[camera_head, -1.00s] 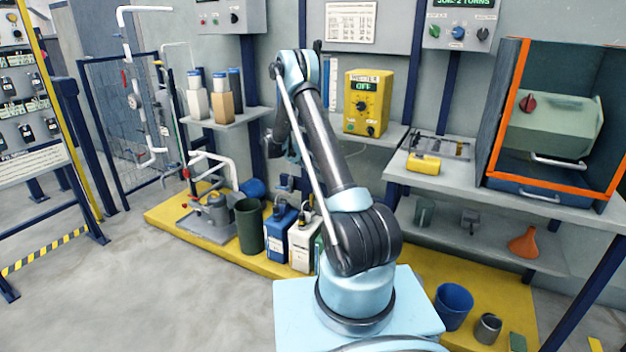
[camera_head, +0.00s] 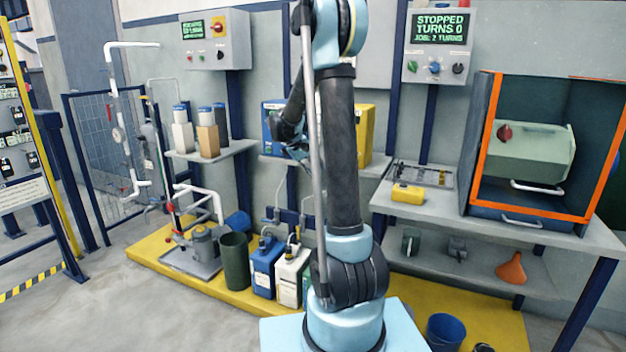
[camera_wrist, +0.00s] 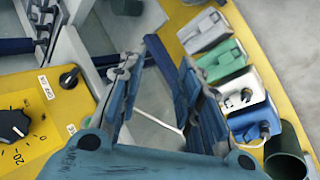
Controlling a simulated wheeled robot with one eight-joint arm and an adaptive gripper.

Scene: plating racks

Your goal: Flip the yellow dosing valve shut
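I cannot make out a yellow dosing valve for certain in either view. Blue (camera_head: 266,272) and white (camera_head: 289,278) canisters with fittings on top stand on the yellow floor platform. The wrist view shows the white canister (camera_wrist: 243,92) and blue canister (camera_wrist: 256,122) at right. My gripper (camera_head: 297,150) is raised near the middle shelf, partly behind my arm. In the wrist view its two fingers (camera_wrist: 158,68) are apart with nothing held between them. A yellow box with a black dial and small switch (camera_wrist: 30,130) lies left of the fingers; my arm mostly hides it in the head view (camera_head: 366,130).
A blue box (camera_head: 274,127) stands on the middle shelf. A dark green bin (camera_head: 234,260) is beside the canisters. Bottles (camera_head: 207,138) stand on the left shelf. The right bench (camera_head: 400,215) holds a small yellow box (camera_head: 408,194) and an orange-framed cabinet (camera_head: 483,140).

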